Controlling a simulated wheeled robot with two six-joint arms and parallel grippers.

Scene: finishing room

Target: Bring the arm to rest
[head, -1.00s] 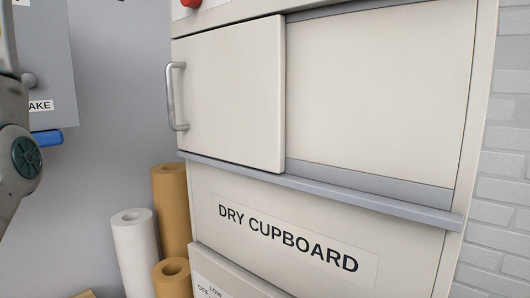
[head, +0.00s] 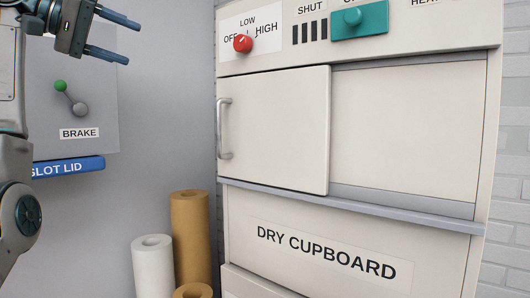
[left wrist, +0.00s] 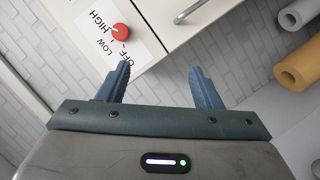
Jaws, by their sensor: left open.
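My left gripper (head: 124,38) is at the upper left of the head view, raised in front of the grey wall. Its two blue fingers are apart with nothing between them. In the left wrist view my left gripper (left wrist: 160,82) also shows open and empty, with the cupboard front beyond it. The dry cupboard (head: 360,238) stands to the right of the gripper, apart from it. Its sliding door (head: 275,130) covers the left part of the front. My right gripper is not in view.
A red knob (head: 242,43) and a teal slider (head: 360,20) are on the cupboard's top panel. A brake lever (head: 70,98) and a blue slot lid (head: 68,167) are on the left wall. Brown (head: 190,235) and white rolls (head: 152,265) stand beside the cupboard.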

